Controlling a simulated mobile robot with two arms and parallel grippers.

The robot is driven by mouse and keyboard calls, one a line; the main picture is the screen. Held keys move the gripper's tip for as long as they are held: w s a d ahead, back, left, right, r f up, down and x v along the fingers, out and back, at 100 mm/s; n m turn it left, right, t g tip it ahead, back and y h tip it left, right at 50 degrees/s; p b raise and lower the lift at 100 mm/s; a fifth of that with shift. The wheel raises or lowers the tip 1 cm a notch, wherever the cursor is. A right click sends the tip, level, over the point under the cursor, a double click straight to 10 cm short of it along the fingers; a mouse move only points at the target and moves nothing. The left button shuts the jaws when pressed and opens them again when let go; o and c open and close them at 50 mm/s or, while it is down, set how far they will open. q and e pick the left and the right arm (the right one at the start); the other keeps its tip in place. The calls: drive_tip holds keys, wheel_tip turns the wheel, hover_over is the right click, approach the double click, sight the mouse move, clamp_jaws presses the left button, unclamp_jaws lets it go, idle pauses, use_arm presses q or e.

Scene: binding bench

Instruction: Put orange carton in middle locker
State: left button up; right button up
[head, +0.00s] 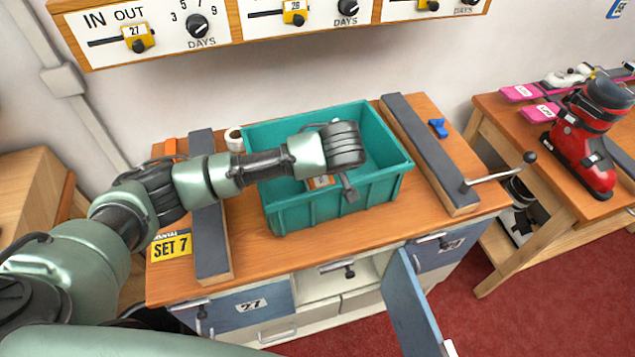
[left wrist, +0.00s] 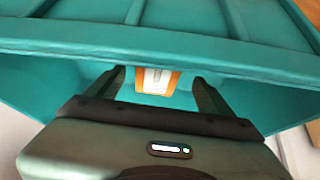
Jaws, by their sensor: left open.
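The orange carton (head: 321,182) lies inside the teal crate (head: 335,203) on the bench, mostly hidden by the crate wall and my arm. In the left wrist view the carton (left wrist: 155,80), orange with a white label, shows between the fingers. My left gripper (head: 348,188) is open over the crate, its fingers pointing down into it. I cannot tell whether the fingers touch the carton. The middle locker (head: 335,283) under the bench top is open, its blue door (head: 411,300) swung out toward me. My right gripper is not in view.
Dark padded rails (head: 211,235) (head: 432,155) flank the crate. A crank handle (head: 500,172) sticks out at right. A red ski boot (head: 585,135) stands on the side table.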

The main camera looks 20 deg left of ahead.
use_arm(q)
drive_tip(key=shift+x, duration=0.85)
drive_tip(key=p+x, duration=0.1)
drive_tip(key=x, duration=0.4)
drive_tip(key=shift+w+d+p, duration=0.1)
drive_tip(key=shift+d+p, duration=0.05)
drive_tip(key=shift+p, duration=0.25)
drive_tip(key=c, duration=1.7)
drive_tip(key=shift+c, duration=0.2)
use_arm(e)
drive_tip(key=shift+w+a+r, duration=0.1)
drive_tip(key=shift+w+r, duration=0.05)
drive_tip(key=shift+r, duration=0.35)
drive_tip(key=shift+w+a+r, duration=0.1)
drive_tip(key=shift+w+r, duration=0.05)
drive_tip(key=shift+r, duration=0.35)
use_arm(q)
drive_tip(key=shift+r, duration=0.1)
